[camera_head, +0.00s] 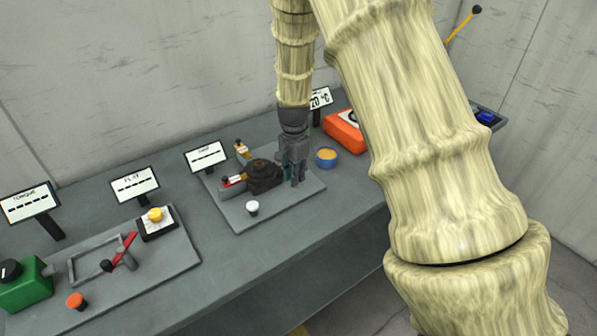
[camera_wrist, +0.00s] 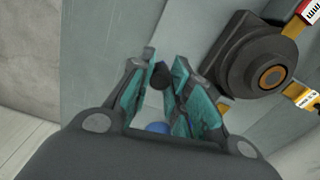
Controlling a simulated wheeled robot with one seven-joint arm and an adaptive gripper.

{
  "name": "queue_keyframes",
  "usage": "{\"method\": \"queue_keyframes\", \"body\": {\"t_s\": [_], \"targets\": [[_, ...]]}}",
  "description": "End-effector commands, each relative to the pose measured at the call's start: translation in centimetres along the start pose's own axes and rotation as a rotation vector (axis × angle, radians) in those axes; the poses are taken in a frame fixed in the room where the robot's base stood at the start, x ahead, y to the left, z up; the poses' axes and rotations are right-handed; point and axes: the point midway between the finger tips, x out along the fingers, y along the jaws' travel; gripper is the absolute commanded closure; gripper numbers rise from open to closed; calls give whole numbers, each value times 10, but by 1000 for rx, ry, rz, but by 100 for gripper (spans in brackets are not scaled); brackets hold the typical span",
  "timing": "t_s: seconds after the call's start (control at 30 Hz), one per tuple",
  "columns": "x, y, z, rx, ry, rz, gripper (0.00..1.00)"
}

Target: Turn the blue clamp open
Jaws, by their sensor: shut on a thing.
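My gripper (camera_head: 296,178) points down at the right side of a dark round device (camera_head: 263,176) on a grey plate. In the wrist view my gripper (camera_wrist: 161,72) has its teal-lined fingers closed in around a small dark round knob (camera_wrist: 160,76). A blue rounded part (camera_wrist: 157,127) shows between the finger bases, mostly hidden. I cannot tell whether the knob and this blue part belong to one clamp. The dark device also shows at the upper right of the wrist view (camera_wrist: 250,58). A blue cylinder with an orange top (camera_head: 326,158) stands right of my gripper in the head view.
The plate (camera_head: 238,216) also bears a white-topped knob (camera_head: 252,207). A label stand (camera_head: 206,157) stands behind it. An orange box (camera_head: 344,132) is at the back right. A second plate (camera_head: 110,297) with a red lever (camera_head: 122,252) lies at the left. Bare bench separates the plates.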

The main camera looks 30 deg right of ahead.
Motion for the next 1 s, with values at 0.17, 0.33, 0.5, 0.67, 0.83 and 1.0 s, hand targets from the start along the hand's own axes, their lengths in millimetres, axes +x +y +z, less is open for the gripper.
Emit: {"method": "queue_keyframes", "body": {"t_s": [0.17, 0.33, 0.5, 0.67, 0.83, 1.0], "targets": [[-2, -5, 2, 83, 3, -4, 100], [-2, -8, 4, 130, 3, -5, 100], [-2, -8, 4, 148, 3, -5, 100], [-2, -9, 4, 152, 3, -6, 100], [-2, -9, 4, 151, 3, -6, 100], [-2, -8, 4, 151, 3, -5, 58]]}}
